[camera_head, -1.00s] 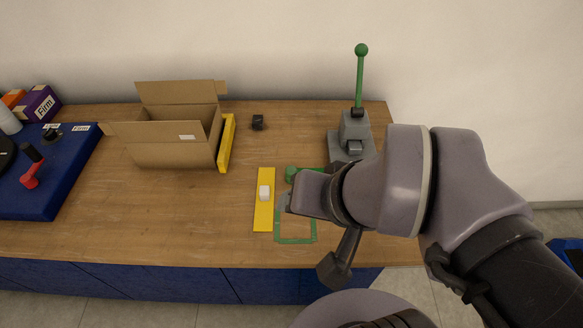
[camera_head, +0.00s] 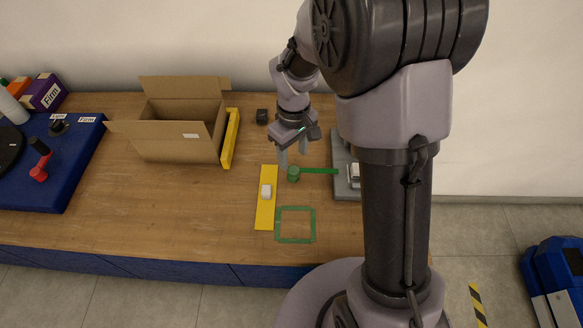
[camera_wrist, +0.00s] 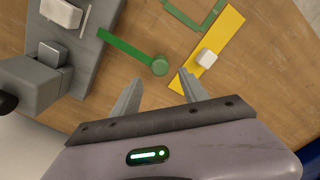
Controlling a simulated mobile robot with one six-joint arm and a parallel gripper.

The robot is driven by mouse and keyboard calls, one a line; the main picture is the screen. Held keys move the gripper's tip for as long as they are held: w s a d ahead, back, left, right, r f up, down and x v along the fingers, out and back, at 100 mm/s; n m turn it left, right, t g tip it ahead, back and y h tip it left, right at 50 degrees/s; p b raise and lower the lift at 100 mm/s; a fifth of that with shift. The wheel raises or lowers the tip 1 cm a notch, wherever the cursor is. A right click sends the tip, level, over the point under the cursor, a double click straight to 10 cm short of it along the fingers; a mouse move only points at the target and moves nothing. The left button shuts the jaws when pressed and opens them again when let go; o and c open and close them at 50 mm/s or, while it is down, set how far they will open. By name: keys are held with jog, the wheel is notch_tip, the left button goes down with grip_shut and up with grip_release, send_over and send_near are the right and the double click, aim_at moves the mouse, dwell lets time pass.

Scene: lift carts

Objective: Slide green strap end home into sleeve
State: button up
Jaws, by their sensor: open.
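The green strap (camera_head: 321,171) lies flat, with a round green knob (camera_head: 293,173) at its left end. Its right end reaches the grey base plate (camera_head: 341,160), where a pale block (camera_head: 354,172) sits; my arm hides much of this plate. In the wrist view the strap (camera_wrist: 125,47) runs from the plate (camera_wrist: 85,70) to the knob (camera_wrist: 160,66). My gripper (camera_head: 292,157) is open and empty, pointing down just behind the knob. In the wrist view the knob sits just beyond the gap between the fingertips (camera_wrist: 160,78).
A yellow strip (camera_head: 266,212) with a white block (camera_head: 265,191) lies left of the knob. A green square outline (camera_head: 295,239) is in front. An open cardboard box (camera_head: 165,147), yellow bar (camera_head: 230,138) and small black block (camera_head: 262,116) stand behind left. The front-left wood is clear.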

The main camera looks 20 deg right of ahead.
aim_at(293, 168)
notch_tip(293, 168, down, 8)
jog(key=shift+r+b, duration=0.25)
jog(key=shift+b, duration=0.85)
jog(key=shift+c, duration=0.2)
grip_shut()
